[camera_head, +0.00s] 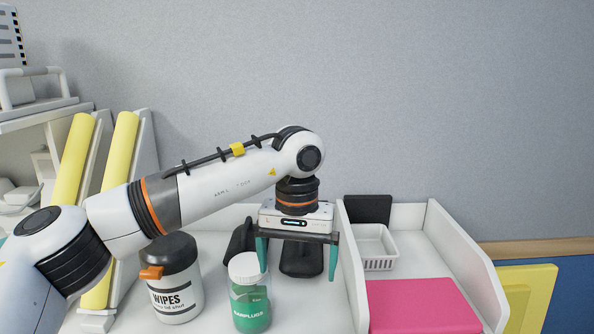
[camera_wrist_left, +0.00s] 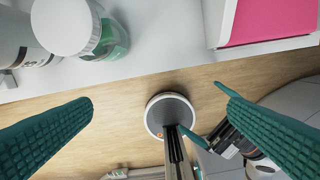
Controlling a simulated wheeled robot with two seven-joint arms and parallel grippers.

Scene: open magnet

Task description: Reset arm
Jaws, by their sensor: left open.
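My left arm comes in from the left in the head view. Its gripper (camera_head: 298,262) points down above the white table, with the teal fingers spread apart. In the left wrist view the left gripper (camera_wrist_left: 160,110) has nothing between its fingers. A green-filled jar with a white lid (camera_head: 249,292) stands just left of the gripper in the head view. A dark object (camera_head: 301,260) stands behind the fingers, partly hidden. A gripper that seems to be my right one (camera_wrist_left: 232,140) shows low at the right of the left wrist view, partly covered by the left gripper's finger.
A wipes canister (camera_head: 172,285) stands left of the jar. Right is a white-walled tray (camera_head: 408,268) with a white basket (camera_head: 376,248) and a pink item (camera_head: 422,306). Yellow-edged files (camera_head: 118,165) and a shelf stand left. Wall space above the arm is clear.

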